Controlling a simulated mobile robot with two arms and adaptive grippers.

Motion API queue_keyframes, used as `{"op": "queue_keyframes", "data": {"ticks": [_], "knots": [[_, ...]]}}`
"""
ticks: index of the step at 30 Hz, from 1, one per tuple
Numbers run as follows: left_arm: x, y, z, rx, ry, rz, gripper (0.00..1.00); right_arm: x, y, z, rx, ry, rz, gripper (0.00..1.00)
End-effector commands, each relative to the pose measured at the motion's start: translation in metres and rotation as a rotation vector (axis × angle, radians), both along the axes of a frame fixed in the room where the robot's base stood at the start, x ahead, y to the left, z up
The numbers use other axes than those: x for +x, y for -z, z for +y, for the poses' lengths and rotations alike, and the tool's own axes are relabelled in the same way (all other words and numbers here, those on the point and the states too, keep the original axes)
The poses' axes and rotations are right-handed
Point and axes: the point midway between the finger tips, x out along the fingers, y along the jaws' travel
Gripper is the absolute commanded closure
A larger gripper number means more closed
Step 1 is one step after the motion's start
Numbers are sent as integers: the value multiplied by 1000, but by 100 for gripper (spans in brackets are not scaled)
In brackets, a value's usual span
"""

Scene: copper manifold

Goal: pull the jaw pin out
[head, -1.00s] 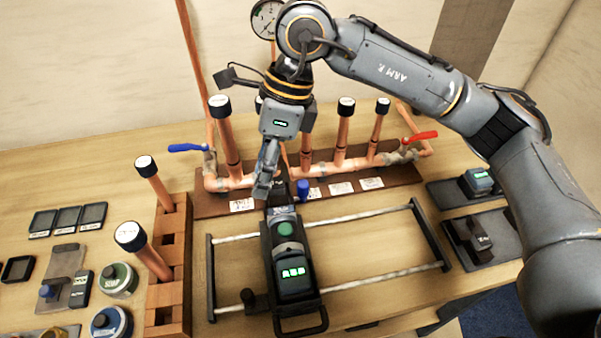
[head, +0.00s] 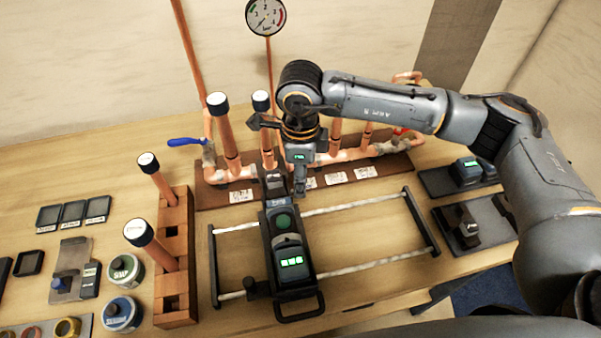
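The press tool (head: 285,240), dark with a green round button and a lit green display, lies on a carriage across two rails, its jaw head (head: 276,186) toward the manifold. My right gripper (head: 299,191) points down just right of the jaw head. Its fingers look close together, but I cannot tell whether they are shut or hold anything. The small blue-topped pin seen there earlier is hidden behind the gripper. My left gripper is not in view.
The copper manifold (head: 238,172) with upright capped pipes stands behind on a brown board (head: 215,197). A wooden block rack (head: 176,250) with two pipes is at left. Small trays, tins (head: 122,313) and a grey plate lie further left. Black holders (head: 470,232) sit at right.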

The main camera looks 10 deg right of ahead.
Motion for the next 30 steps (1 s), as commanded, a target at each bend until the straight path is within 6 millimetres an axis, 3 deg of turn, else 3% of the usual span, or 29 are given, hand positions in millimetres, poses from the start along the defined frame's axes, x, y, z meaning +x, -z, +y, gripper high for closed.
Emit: {"op": "queue_keyframes", "data": {"ticks": [6,13,14,20,27,30], "knots": [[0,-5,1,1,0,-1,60,0,13,0,0,-1,0,55],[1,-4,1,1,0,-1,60,0,14,0,1,-1,-1,55],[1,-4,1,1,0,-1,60,0,14,0,1,-1,-1,57],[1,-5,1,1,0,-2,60,0,14,0,1,-1,-1,98],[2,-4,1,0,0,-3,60,0,14,0,1,-1,-1,100],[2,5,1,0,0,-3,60,0,18,-7,-1,1,-2,100]]}}
